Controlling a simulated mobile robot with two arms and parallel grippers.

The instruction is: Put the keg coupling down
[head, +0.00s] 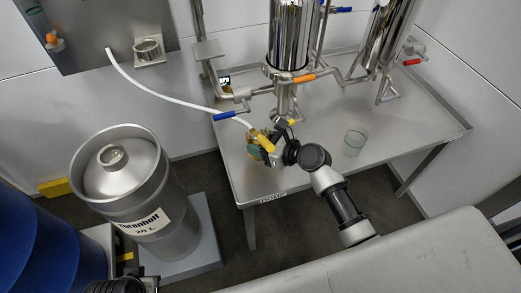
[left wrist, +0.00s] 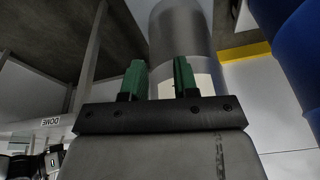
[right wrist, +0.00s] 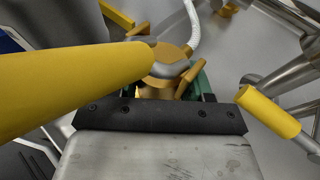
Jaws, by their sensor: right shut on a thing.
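The keg coupling (head: 258,137) is a brass-coloured body with a yellow handle and a white hose (head: 165,95). My right gripper (head: 262,151) is shut on it, over the front left part of the steel table (head: 330,165). In the right wrist view the coupling's brass body (right wrist: 165,62) sits between the green fingers, largely covering them. Its yellow handle (right wrist: 75,85) reaches across the left side. Whether the coupling touches the tabletop is unclear. My left gripper (left wrist: 160,78) is open and empty, its green fingers apart with the keg (left wrist: 180,35) beyond them.
The steel keg (head: 130,185) stands on a grey platform (head: 203,240) left of the table. Blue drums (head: 45,245) stand at lower left.

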